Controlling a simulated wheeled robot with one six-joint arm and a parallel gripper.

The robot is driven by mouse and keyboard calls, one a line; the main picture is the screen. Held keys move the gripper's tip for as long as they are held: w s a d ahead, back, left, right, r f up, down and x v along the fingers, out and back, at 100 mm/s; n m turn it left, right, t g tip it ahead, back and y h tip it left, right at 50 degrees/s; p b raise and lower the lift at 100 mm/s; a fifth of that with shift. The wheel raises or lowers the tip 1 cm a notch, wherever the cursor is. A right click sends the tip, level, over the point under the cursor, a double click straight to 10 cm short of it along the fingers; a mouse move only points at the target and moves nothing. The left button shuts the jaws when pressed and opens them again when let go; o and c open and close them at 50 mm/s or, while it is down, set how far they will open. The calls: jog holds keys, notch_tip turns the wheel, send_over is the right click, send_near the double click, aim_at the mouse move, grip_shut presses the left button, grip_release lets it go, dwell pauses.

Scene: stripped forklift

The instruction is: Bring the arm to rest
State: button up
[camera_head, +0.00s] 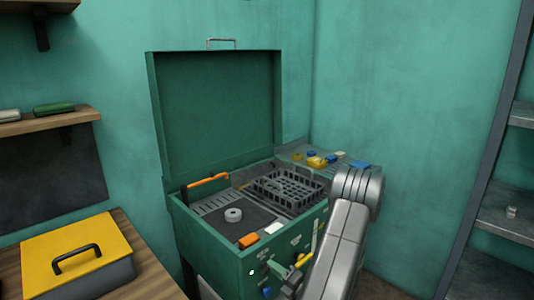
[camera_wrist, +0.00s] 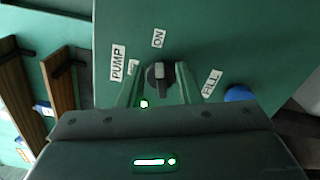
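My gripper (camera_wrist: 158,68) shows in the wrist view with its two green fingers apart. A dark rotary knob (camera_wrist: 156,77) on the green panel lies between them in the picture, with a gap showing on each side. Whether a finger touches it, I cannot tell. Labels PUMP, ON and FILL surround the knob. In the head view my grey arm reaches down at the right front of the green washer cabinet (camera_head: 222,254), and it partly hides the panel and the gripper there.
The cabinet's lid (camera_head: 215,110) stands open. Inside are a black basket (camera_head: 288,188) and a grey ring (camera_head: 233,215). A yellow-lidded box (camera_head: 70,252) sits on a wooden bench at left. A metal shelf (camera_head: 500,220) stands at right. A blue button (camera_wrist: 238,94) is beside FILL.

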jog(key=shift+w+a, duration=0.15)
jog(key=b+v, duration=0.1)
jog(key=v, duration=1.3)
jog(key=w+a+r+n+b, duration=0.1)
jog(key=w+a+n+b, duration=0.7)
jog(key=w+a+n, duration=0.1)
jog(key=shift+w+a+n, duration=0.2)
jog(key=shift+a+n, duration=0.45)
jog(key=shift+n, duration=0.05)
jog(key=shift+a, duration=0.1)
dwell(0.5)
